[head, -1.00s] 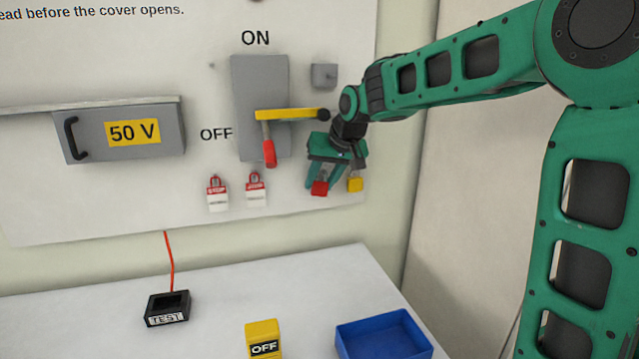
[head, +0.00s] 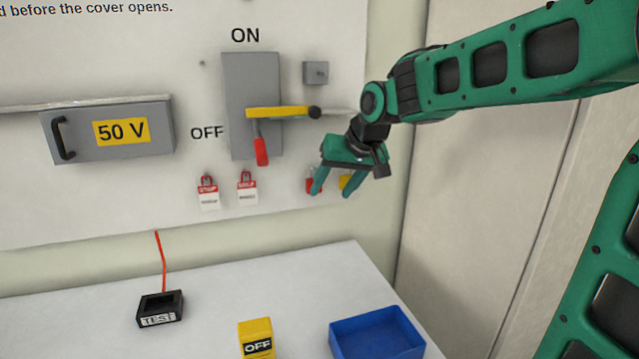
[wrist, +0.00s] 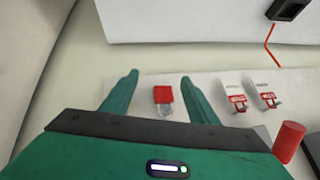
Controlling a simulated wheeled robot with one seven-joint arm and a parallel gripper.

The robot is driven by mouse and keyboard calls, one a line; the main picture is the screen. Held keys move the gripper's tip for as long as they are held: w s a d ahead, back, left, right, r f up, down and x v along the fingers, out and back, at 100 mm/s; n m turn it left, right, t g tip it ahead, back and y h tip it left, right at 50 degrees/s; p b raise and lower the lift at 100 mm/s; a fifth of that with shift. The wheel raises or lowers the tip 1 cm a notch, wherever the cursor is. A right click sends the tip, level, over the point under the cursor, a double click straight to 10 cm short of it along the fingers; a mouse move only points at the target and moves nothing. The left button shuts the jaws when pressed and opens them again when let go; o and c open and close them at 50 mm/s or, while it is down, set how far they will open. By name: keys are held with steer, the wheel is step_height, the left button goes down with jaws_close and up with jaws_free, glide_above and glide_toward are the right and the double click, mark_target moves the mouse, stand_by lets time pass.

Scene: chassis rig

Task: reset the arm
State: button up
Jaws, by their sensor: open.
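My green arm reaches in from the right.
The panel carries a grey switch (head: 237,80) with a red handle (head: 261,151) and yellow bar (head: 275,113), a 50 V box (head: 85,145), and two red-white tagged locks (head: 208,193) (head: 247,187). Below stand a TEST box (head: 160,308), a yellow OFF block (head: 256,338) and a blue tray (head: 378,338).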

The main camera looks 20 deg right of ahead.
steer(key=s+d+f+m+g, duration=0.1)
steer(key=s+d+f, duration=0.3)
steer(key=s, duration=0.7)
steer(key=s+d+f+m+g+h, duration=0.1)
steer(key=s+d+f, duration=0.4)
steer(key=s, duration=0.7)
steer(key=s+d+f+m+g, duration=0.3)
steer(key=s+d, duration=0.3)
steer(key=s, duration=0.6)
steer(key=shift+d+f+g+h, duration=0.3)
steer(key=shift+f+g, duration=0.5)
steer(key=shift+g, duration=0.1)
steer(key=shift+w+f, duration=0.25)
steer(key=shift+w, duration=0.3)
